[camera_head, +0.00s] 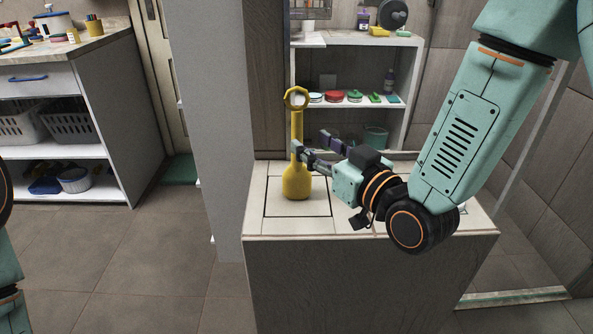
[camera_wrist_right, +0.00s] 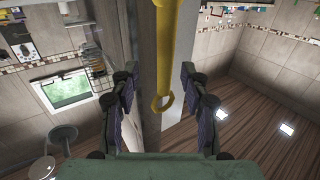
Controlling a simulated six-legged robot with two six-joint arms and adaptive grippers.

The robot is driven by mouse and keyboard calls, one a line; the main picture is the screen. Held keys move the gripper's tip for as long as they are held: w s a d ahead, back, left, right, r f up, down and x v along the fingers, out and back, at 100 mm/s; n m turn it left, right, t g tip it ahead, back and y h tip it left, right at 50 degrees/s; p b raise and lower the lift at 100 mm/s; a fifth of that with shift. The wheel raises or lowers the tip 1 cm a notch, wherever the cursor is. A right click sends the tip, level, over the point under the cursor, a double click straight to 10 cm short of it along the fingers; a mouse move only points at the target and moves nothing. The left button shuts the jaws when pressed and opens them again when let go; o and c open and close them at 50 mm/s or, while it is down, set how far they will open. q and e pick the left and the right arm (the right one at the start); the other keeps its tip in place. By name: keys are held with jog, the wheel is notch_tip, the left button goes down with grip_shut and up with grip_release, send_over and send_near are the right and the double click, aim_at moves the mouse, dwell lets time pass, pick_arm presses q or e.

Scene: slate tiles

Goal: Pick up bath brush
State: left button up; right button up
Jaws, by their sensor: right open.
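The yellow bath brush (camera_head: 296,179) stands upright on the tiled top of a low block, its wide end down and a ring at the top of its handle. My right gripper (camera_head: 311,146) is at the brush's handle, coming from the right, with its fingers open. In the right wrist view, the yellow handle (camera_wrist_right: 166,45) runs between the two spread fingers of the right gripper (camera_wrist_right: 157,82), with its ring end lower in the picture. I cannot tell whether a finger touches it. My left gripper is out of view; only part of my left arm shows at the left edge.
The block's tiled top (camera_head: 270,222) has bare room around the brush. Behind it stands a white shelf (camera_head: 345,110) with small coloured items. A grey wall edge (camera_head: 212,120) rises at left, and a white counter (camera_head: 105,105) with baskets stands farther left.

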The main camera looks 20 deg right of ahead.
aim_at(301, 138)
jog(key=shift+w+a, duration=0.3)
jog(key=shift+w, duration=0.1)
jog(key=b+x, duration=0.1)
jog(key=x, duration=0.3)
jog(key=shift+a+b, duration=0.2)
jog(key=shift+b, duration=0.15)
jog(key=shift+r, duration=0.1)
jog(key=shift+c, duration=0.2)
grip_shut()
